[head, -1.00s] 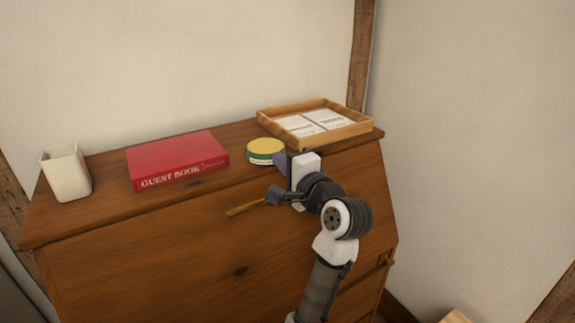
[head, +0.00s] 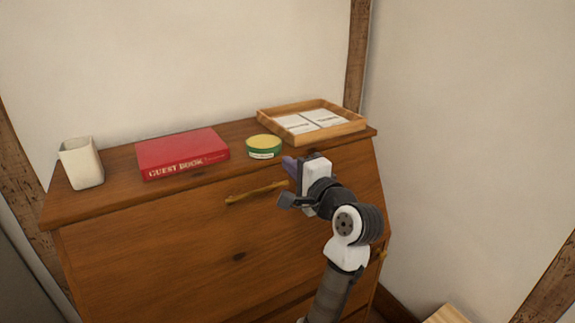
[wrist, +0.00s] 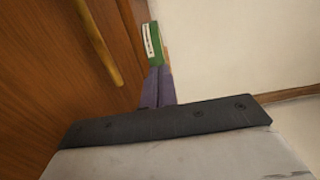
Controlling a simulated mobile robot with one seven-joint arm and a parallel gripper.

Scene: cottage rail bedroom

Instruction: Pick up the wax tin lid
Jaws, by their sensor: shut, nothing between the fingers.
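The wax tin (head: 264,153) is a short round green tin with a pale label, standing near the front edge of the dresser top. Its yellow top, which I take for the lid (head: 264,141), faces up. In the wrist view the tin's green side and label (wrist: 154,45) show beyond my fingers, and the yellow top cannot be made out. My gripper (head: 287,163) is shut and empty, its purple fingers just right of and in front of the tin. The fingers also show in the wrist view (wrist: 157,88). A small gap seems to separate them from the tin.
A red guest book (head: 182,154) lies left of the tin, and a white cup (head: 82,163) stands farther left. A wooden tray (head: 347,128) with papers is behind right. A brass handle (head: 256,192) juts from the wooden dresser (head: 150,250) front below the tin.

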